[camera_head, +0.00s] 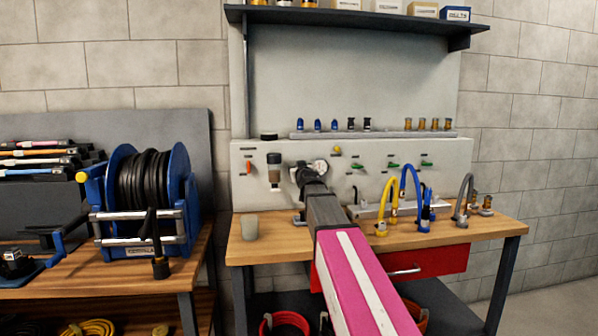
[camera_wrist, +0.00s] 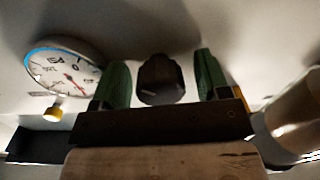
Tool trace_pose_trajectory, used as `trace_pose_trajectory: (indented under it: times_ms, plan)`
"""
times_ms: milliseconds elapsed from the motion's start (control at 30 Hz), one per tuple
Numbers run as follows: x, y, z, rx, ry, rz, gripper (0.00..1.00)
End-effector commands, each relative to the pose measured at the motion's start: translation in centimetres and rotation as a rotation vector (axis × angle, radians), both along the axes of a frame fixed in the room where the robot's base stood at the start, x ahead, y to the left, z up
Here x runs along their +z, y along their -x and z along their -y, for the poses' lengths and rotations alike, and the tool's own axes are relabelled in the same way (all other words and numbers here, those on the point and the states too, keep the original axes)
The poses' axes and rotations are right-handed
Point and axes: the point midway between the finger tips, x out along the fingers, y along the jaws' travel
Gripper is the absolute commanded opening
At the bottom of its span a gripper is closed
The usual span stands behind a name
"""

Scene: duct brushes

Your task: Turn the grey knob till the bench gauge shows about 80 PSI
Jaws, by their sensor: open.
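The grey knob (camera_wrist: 160,80) looks dark in the wrist view and stands between the two green fingers of my gripper (camera_wrist: 161,82). The fingers are apart, one on each side of the knob, with a visible gap on both sides. The bench gauge (camera_wrist: 66,72) is a round white dial with a blue arc and a red needle, seen turned over at the left of the wrist view. I cannot read its value surely. In the head view the gauge (camera_head: 320,167) shows on the panel just right of my gripper (camera_head: 304,176), which hides the knob there.
A filter bowl (camera_head: 274,170) hangs left of my gripper. A yellow button (camera_head: 337,150) sits above the gauge. Yellow (camera_head: 390,205) and blue (camera_head: 412,185) hoses stand on the bench to the right. A cup (camera_head: 249,227) stands at the bench's left.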

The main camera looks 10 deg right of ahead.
Motion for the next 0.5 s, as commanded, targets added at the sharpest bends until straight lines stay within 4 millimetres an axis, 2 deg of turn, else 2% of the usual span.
trace_pose_trajectory:
  times_ms: [167, 267, 300, 333, 500]
  plan:
    - [0.0, 0.05, -0.01, 0.0, 0.0, 0.0, 0.69]
    - [0.0, 0.06, -0.01, 0.0, 0.0, 0.0, 0.4]
    - [0.0, 0.06, -0.01, 0.0, 0.0, 0.0, 0.27]
    - [0.0, 0.06, -0.01, 0.0, 0.0, 0.0, 0.2]
    - [0.01, 0.06, -0.01, 0.0, -0.014, 0.0, 0.2]
